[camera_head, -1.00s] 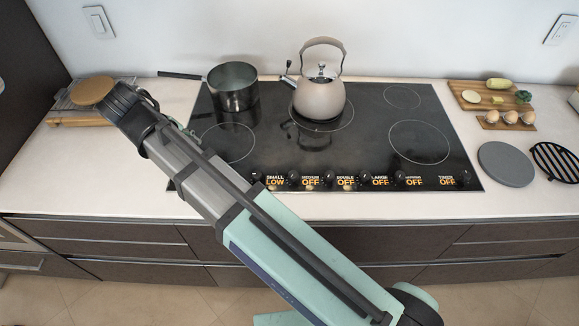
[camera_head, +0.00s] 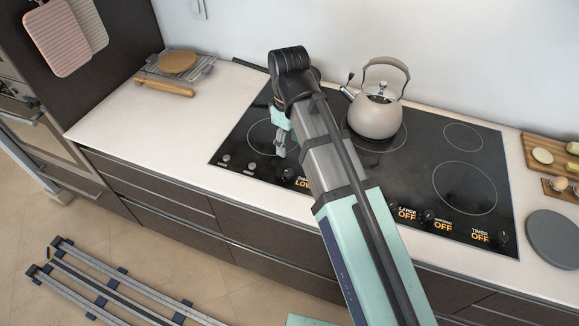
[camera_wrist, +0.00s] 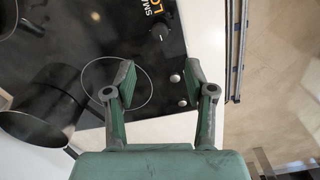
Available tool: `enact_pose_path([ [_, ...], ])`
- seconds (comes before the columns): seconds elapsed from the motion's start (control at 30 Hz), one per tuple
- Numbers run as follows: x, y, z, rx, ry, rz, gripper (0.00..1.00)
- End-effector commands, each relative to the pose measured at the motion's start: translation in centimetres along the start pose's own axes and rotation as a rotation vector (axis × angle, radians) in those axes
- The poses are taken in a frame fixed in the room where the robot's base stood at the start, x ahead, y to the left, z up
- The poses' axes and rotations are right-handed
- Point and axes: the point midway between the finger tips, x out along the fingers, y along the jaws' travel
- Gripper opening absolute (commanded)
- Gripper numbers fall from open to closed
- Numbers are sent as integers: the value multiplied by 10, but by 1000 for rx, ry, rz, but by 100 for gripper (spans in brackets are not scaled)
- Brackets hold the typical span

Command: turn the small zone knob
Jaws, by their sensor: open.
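The small zone knob (camera_head: 288,174) is a dark knob on the front edge of the black cooktop (camera_head: 425,165), beside an orange "LOW" label (camera_head: 303,183). In the wrist view the small zone knob (camera_wrist: 160,33) shows beyond the fingertips, with its label partly cut off at the top edge. My gripper (camera_head: 281,151) points down over the cooktop's front left, just behind the knob. In the wrist view my gripper (camera_wrist: 160,72) is open, with nothing between its fingers. It appears apart from the knob.
Two silver buttons (camera_head: 251,166) sit left of the knob. A kettle (camera_head: 375,115) stands behind on the cooktop. The pot (camera_wrist: 38,115) shows at left in the wrist view. A rolling pin (camera_head: 163,87) and rack lie on the left counter. Counter between them and the cooktop is clear.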

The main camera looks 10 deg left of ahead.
Motion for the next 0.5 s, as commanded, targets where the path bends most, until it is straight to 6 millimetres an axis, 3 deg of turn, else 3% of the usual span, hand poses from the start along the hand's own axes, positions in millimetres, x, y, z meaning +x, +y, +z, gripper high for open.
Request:
enact_pose_path([
  [0.5,78,-1,1,1,-2,-1,55],
])
